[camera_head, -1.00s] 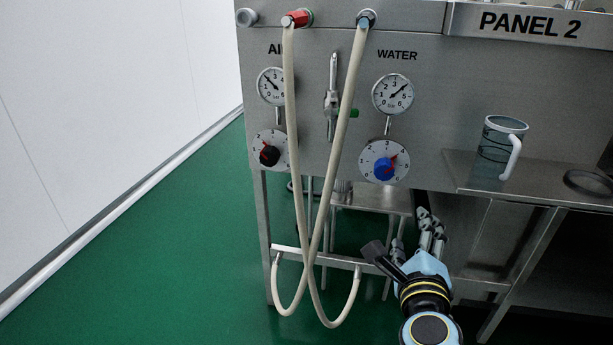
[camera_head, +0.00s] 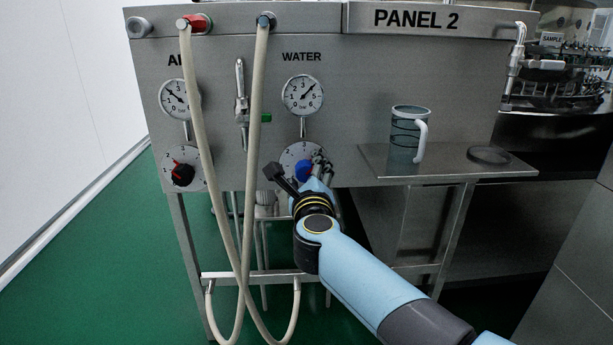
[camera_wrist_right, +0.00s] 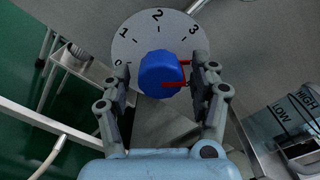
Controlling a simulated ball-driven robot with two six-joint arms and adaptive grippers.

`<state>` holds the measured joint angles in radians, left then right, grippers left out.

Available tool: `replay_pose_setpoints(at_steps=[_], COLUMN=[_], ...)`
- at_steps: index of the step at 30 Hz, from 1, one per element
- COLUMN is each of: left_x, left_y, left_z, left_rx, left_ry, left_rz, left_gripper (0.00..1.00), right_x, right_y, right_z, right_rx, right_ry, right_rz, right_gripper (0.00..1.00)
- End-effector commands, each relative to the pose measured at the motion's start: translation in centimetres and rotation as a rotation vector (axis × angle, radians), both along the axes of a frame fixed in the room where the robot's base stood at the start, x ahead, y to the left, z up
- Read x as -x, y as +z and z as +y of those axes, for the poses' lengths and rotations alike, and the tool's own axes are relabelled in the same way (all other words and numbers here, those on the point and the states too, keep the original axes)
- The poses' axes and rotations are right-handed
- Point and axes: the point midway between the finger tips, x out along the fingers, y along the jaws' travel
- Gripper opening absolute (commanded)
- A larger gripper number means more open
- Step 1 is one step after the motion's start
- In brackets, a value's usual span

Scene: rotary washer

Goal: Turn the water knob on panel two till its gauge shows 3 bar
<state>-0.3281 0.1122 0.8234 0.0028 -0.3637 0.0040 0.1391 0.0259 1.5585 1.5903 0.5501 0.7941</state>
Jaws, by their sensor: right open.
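The blue water knob (camera_head: 303,170) sits on its white dial under the WATER gauge (camera_head: 302,95) on panel two. The gauge needle points up and right, past the 3 at the top. My right gripper (camera_head: 318,163) is at the knob and partly covers it. In the right wrist view, the open fingers (camera_wrist_right: 161,82) stand on either side of the blue knob (camera_wrist_right: 158,70). The knob's red pointer points right, past the 3, and its tip is at the right finger. I cannot tell whether the fingers touch the knob. My left gripper is not in view.
The air knob (camera_head: 182,174) and air gauge (camera_head: 174,98) are to the left. Two hoses (camera_head: 256,110) hang in front of the panel, left of my arm. A measuring jug (camera_head: 406,130) stands on a metal shelf (camera_head: 450,163) to the right.

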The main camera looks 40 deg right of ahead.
Motion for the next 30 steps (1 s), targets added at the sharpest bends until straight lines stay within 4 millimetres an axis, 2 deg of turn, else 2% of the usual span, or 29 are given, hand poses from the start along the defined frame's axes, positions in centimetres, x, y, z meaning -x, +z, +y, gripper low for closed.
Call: replay_pose_setpoints(at_steps=[8,9,21,30], left_x=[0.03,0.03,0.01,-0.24], left_y=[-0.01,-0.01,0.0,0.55], left_z=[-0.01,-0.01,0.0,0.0], left_rx=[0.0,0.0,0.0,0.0], left_ry=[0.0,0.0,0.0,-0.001], left_rz=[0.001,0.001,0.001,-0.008], left_gripper=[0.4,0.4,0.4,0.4], right_x=[-0.19,-0.18,-0.17,-0.16], right_y=[-0.01,-0.02,-0.04,0.14], right_z=[-0.13,-0.12,-0.1,-0.1], right_rx=[0.0,0.0,0.0,0.035], right_ry=[0.001,0.001,0.001,0.001], right_rz=[0.001,0.001,0.001,0.022], right_gripper=[0.62,0.59,0.07,0.06])
